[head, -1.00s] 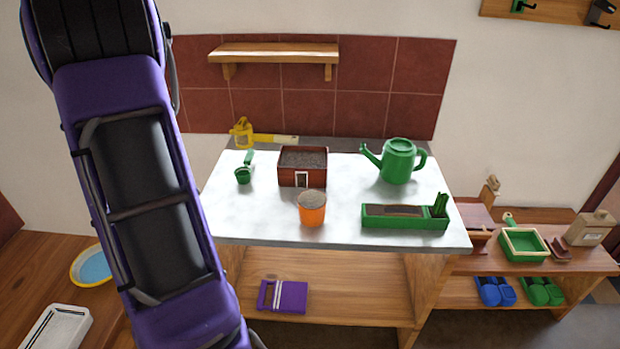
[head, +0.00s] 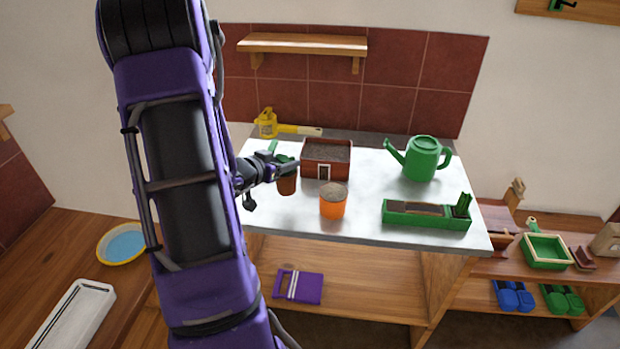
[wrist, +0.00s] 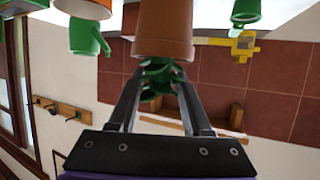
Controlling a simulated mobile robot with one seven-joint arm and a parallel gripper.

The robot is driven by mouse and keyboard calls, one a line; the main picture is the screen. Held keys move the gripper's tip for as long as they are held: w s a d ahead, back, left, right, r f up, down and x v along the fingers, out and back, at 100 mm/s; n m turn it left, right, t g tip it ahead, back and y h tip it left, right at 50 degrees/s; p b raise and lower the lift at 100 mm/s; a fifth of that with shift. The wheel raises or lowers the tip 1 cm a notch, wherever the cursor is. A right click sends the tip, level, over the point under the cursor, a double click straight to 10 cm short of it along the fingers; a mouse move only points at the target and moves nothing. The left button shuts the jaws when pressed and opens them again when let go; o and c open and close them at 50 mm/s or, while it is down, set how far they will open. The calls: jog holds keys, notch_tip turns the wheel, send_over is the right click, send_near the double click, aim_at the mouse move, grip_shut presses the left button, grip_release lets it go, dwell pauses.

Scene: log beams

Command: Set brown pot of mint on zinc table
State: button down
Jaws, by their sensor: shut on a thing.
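My gripper (head: 290,168) is shut on the brown pot of mint (head: 287,185), and its fingers (wrist: 158,90) grip near the green leaves in the wrist view. The pot (wrist: 163,30) is reddish brown, looks roughly upright, and is over the left part of the zinc table (head: 350,227). I cannot tell whether its base touches the pale tabletop; the wrist view cuts the base off.
An orange pot (head: 333,202) stands just right of the held pot, with a red-brown planter box (head: 327,158) behind. A green watering can (head: 422,160) and green trough (head: 425,215) stand further right. A yellow tool (head: 268,124) lies at the back. The front left tabletop looks clear.

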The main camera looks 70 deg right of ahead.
aim_at(279, 183)
jog(key=shift+f+b, duration=0.35)
jog(key=shift+f, duration=2.9)
jog(key=shift+f, duration=0.1)
jog(key=shift+w+f, duration=0.1)
jog(key=shift+f, duration=0.1)
jog(key=shift+c, duration=1.7)
grip_release()
jog(key=shift+r, duration=0.1)
jog(key=shift+r, duration=0.15)
jog(key=shift+a+r, duration=0.15)
jog(key=shift+a, duration=0.05)
jog(key=v, duration=1.1)
jog(key=shift+a+p, duration=0.25)
jog(key=shift+p, duration=0.1)
